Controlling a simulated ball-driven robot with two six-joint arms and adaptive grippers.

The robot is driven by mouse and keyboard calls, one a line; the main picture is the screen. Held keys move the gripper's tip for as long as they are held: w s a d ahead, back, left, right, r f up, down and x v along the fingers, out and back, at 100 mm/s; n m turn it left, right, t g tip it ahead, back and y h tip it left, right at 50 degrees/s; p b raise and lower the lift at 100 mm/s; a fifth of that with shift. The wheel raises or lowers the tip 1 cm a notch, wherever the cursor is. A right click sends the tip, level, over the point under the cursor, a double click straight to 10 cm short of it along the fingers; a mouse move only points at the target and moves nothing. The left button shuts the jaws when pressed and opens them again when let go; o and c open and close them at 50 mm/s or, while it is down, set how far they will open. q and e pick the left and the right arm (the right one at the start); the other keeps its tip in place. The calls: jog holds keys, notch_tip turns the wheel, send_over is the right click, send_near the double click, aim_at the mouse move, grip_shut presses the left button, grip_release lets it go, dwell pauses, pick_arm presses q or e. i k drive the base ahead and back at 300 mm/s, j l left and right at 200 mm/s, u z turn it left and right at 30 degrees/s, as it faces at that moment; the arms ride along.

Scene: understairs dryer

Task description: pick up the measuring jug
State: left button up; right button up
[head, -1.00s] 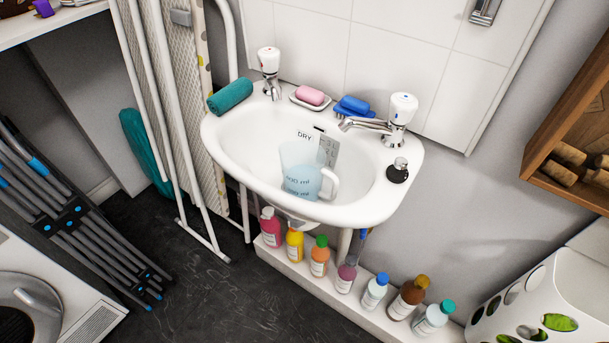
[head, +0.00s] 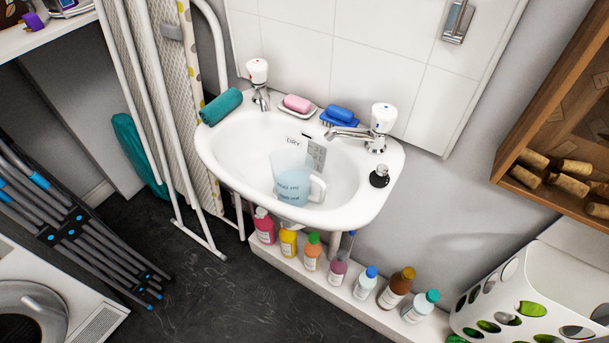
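The measuring jug (head: 292,182) is translucent with a pale blue lower part and a white handle on its right side. It stands in the basin of the white sink (head: 225,165), near the front rim. Printed marks show on its side, too small to read surely. A grey card (head: 316,152) and the word DRY show behind it on the basin wall. Neither of my grippers is in the head view.
Several bottles (head: 338,266) line the ledge below. A wooden shelf (head: 512,150) and white basket (head: 500,290) are at right. Dark floor is clear at front.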

aim_at(292, 169)
jog(key=j+z, duration=0.1)
jog(key=z, duration=0.3)
jog(key=k+z, duration=0.15)
jog(key=z, duration=0.2)
jog(key=k+j+z, duration=0.1)
jog(key=z, duration=0.3)
jog(key=k+j+z, duration=0.1)
jog(key=z, duration=0.25)
jog(key=k+j+u, duration=0.2)
jog(key=i+l+z, duration=0.25)
jog(key=k+j, duration=0.05)
jog(key=j, duration=0.05)
